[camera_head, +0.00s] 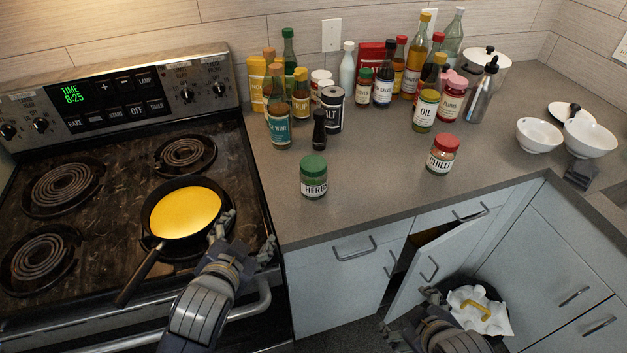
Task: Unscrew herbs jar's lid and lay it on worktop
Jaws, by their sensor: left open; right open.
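The herbs jar (314,183) stands upright on the grey worktop (375,195), near its front edge, left of centre. Its green lid (313,163) sits on top of it. My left gripper (247,232) is open and empty, over the stove's front right, beside the frying pan and left of and nearer than the jar. My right gripper (408,310) is open, low in front of the cabinets, well below the worktop and to the right of the jar. Its fingers are small and partly dark in the picture.
A frying pan (150,208) with yellow contents sits on the stove, its handle towards the front. A chilli jar (441,155) stands right of the herbs jar. Several bottles crowd behind. Worktop between the two jars is clear.

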